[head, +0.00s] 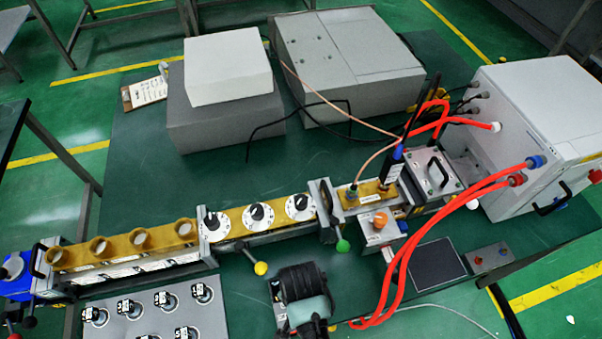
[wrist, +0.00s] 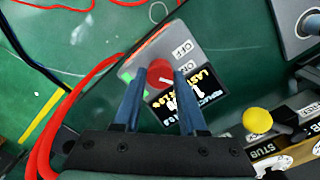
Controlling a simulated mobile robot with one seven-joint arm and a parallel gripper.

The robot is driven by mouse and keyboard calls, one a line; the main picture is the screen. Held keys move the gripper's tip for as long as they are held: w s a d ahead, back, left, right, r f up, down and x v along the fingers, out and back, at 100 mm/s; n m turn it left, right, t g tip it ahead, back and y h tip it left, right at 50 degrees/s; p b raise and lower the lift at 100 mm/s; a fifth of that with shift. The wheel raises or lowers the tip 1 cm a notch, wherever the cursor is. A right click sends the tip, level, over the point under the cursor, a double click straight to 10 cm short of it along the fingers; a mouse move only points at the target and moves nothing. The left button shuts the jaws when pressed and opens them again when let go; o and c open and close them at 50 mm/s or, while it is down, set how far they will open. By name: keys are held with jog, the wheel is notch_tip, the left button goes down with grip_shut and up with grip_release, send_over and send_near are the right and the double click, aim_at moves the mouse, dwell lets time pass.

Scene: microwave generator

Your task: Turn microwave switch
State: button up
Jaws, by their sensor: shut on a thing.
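In the wrist view, a round red switch knob (wrist: 160,71) with a light pointer mark stands on a small grey switch box (wrist: 190,33). The box carries OFF and ON labels, a green patch beside the knob and a dark label with yellow and white print. My gripper's two blue fingers (wrist: 161,77) stand on either side of the knob and are shut on it. In the head view, my gripper (head: 303,290) is at the bottom middle, in front of the waveguide row, and the switch box is largely hidden beneath it.
A yellow ball handle (wrist: 257,120) lies right of my gripper in the wrist view. Red hoses (head: 398,270) run to the white cabinet (head: 535,135) at right. A row of waveguide parts with dials (head: 255,216) stands behind my gripper. A panel with round knobs (head: 150,312) is at left.

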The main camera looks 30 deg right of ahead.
jog(key=shift+r+n, duration=0.1)
jog(key=shift+n, duration=0.2)
grip_shut()
jog(key=shift+r+n+p, duration=0.1)
jog(key=shift+n+p, duration=0.7)
jog(key=shift+p, duration=0.1)
jog(key=n+p, duration=0.2)
jog(key=n, duration=0.1)
jog(key=shift+n, duration=0.4)
jog(key=n+p, duration=0.1)
jog(key=n, duration=0.4)
jog(key=shift+n+p, duration=0.4)
jog(key=shift+w, duration=0.1)
jog(key=o, duration=1.1)
grip_release()
notch_tip(320, 180, up, 13)
jog(key=shift+f+b, duration=0.15)
jog(key=shift+b, duration=0.15)
